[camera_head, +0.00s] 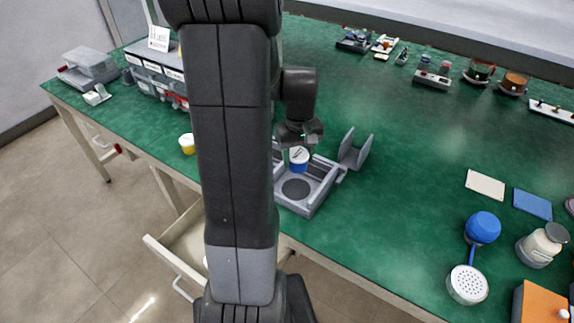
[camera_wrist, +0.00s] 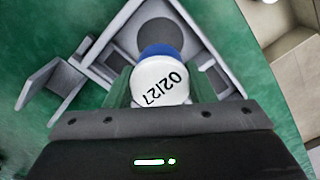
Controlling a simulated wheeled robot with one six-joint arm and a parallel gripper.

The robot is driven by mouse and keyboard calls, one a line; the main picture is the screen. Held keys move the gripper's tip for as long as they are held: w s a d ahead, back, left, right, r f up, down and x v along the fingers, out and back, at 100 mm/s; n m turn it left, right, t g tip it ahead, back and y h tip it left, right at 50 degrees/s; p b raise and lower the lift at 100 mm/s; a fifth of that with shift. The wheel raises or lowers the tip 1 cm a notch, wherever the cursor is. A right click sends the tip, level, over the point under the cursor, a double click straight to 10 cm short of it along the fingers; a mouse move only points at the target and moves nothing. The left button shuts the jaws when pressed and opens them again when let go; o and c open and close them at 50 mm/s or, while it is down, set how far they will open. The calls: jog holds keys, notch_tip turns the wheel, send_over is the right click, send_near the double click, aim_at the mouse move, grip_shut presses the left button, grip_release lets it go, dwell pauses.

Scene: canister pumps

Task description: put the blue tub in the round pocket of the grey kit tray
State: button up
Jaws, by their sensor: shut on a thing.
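In the wrist view my gripper (camera_wrist: 158,95) has a finger on each side of the lid. The round pocket (camera_head: 296,189) is a dark empty circle in the tray, in front of the tub in the head view. In the wrist view the tub partly covers the tray near the pocket (camera_wrist: 158,35).
A grey bracket (camera_head: 355,150) stands just right of the tray. A yellow and white cup (camera_head: 187,143) is to the left. The green bench between is clear.

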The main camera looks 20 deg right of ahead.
jog(key=f, duration=0.5)
jog(key=shift+w+f, duration=0.3)
jog(key=shift+w, duration=0.05)
jog(key=shift+f, duration=2.15)
jog(key=shift+f, duration=0.1)
jog(key=o, duration=1)
notch_tip(320, 180, up, 12)
jog(key=shift+r, duration=0.15)
